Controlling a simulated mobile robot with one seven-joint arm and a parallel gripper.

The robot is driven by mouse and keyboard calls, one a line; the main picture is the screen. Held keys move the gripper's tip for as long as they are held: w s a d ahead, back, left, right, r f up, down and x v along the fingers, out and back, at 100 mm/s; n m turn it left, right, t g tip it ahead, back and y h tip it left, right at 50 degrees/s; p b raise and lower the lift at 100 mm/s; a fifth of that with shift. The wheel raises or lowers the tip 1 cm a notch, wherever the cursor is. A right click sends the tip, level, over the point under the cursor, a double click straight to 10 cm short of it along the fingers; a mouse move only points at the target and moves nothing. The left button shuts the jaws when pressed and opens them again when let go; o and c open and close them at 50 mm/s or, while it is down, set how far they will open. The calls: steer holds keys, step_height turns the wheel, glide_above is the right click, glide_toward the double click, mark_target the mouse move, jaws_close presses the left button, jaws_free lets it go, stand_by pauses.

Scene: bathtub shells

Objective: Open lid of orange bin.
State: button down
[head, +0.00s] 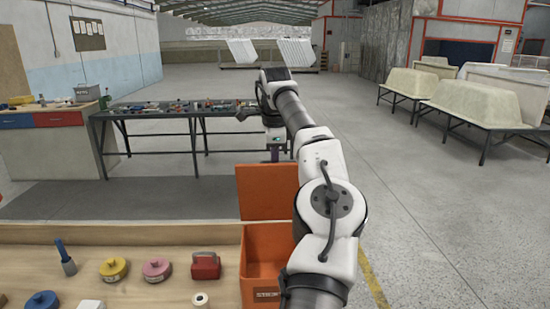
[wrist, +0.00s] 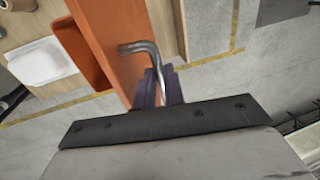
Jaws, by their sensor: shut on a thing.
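The orange bin (head: 262,270) stands at the right end of the near wooden table, with its mouth uncovered. Its orange lid (head: 265,190) stands raised behind the mouth, its right side partly hidden by my arm. In the wrist view the lid (wrist: 112,38) is seen nearly edge-on, with the bin (wrist: 84,58) to its left. A bent grey metal handle (wrist: 145,50) sticks out from the lid. My gripper (wrist: 161,84) has its dark purple fingers closed around this handle. In the head view my gripper (head: 273,152) is small, just above the lid's top edge.
On the near table (head: 130,250) lie a red block-like object (head: 206,266), a yellow disc (head: 114,268), a pink disc (head: 156,268) and a blue-handled tool (head: 65,256). A long bench (head: 170,112) with small parts stands behind. Floor to the right is open, up to tub shells (head: 480,103).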

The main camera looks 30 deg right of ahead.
steer(key=shift+f, duration=0.45)
steer(key=c, duration=1.9)
jaws_free()
steer(key=shift+c, duration=0.2)
steer(key=o, duration=0.5)
steer(key=shift+w+d+f, duration=0.15)
steer(key=shift+w+f, duration=0.05)
steer(key=shift+w, duration=0.1)
steer(key=shift+c, duration=0.2)
steer(key=shift+s+r, duration=0.15)
steer(key=shift+r, duration=0.75)
steer(key=v, duration=0.6)
steer(key=shift+r, duration=0.15)
steer(key=shift+s, duration=0.15)
